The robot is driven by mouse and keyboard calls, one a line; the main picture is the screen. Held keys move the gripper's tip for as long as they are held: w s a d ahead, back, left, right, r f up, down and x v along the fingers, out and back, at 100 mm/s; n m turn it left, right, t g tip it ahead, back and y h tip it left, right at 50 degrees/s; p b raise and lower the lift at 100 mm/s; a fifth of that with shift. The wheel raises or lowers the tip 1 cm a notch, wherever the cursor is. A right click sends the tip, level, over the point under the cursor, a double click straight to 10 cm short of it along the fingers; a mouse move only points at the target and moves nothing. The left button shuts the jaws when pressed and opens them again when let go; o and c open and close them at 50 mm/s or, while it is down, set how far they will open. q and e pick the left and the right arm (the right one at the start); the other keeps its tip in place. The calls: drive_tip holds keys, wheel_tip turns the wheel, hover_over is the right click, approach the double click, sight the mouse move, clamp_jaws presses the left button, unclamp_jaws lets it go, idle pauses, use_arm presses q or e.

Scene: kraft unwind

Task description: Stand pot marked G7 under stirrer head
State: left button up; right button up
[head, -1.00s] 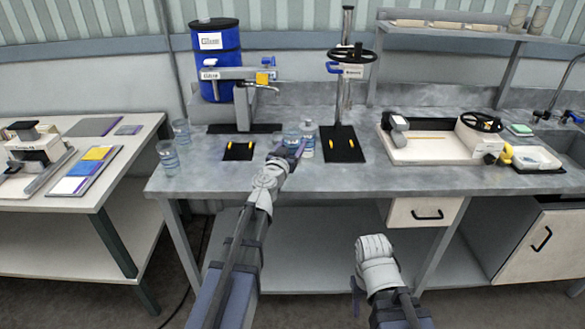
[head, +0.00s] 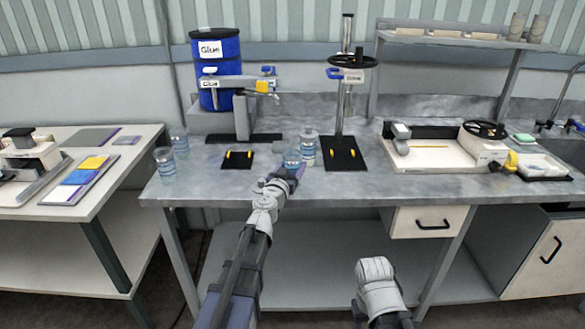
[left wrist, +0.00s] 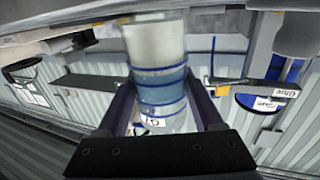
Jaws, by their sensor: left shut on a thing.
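My left gripper (head: 284,178) is shut on a clear pot with blue bands (head: 292,160), over the middle of the bench. In the left wrist view the same pot (left wrist: 158,75) sits between the two fingers (left wrist: 161,105); its label is partly hidden and only a "G" reads. Another similar pot (head: 309,149) stands just behind and to the right of it. The stirrer (head: 346,75), a post with a black handwheel, stands to the right over a black base plate (head: 343,152) with yellow marks. My right gripper (head: 358,306) is low at the front, its fingers unclear.
Two more pots (head: 165,164) stand at the bench's left end. A blue glue drum (head: 216,70) with a tap arm stands behind a black pad (head: 238,160) with yellow marks. Bare bench lies along the front edge.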

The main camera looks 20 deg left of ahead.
sight(291, 169)
use_arm(q)
drive_tip(key=shift+f, duration=0.25)
drive_tip(key=o, duration=1.4)
drive_tip(key=shift+o, duration=0.2)
drive_tip(key=shift+r, duration=0.1)
drive_tip(key=shift+o, duration=0.2)
drive_tip(key=s, duration=0.7)
drive_tip(key=shift+s+a+f+b, duration=0.25)
drive_tip(key=shift+s+a+b, duration=0.05)
drive_tip(key=shift+s+a, duration=0.1)
drive_tip(key=w, duration=0.1)
drive_tip(key=w+r+p, duration=0.1)
drive_tip(key=w+d, duration=0.1)
drive_tip(key=shift+w+r+p, duration=0.15)
drive_tip(key=shift+r+p, duration=0.2)
drive_tip(key=shift+w+f, duration=0.1)
drive_tip(key=shift+f, duration=0.05)
drive_tip(key=shift+w, duration=1.2)
drive_tip(key=shift+w+r, duration=0.2)
drive_tip(key=shift+w, duration=0.25)
drive_tip(key=shift+w+r, duration=0.2)
drive_tip(key=shift+w, duration=1.85)
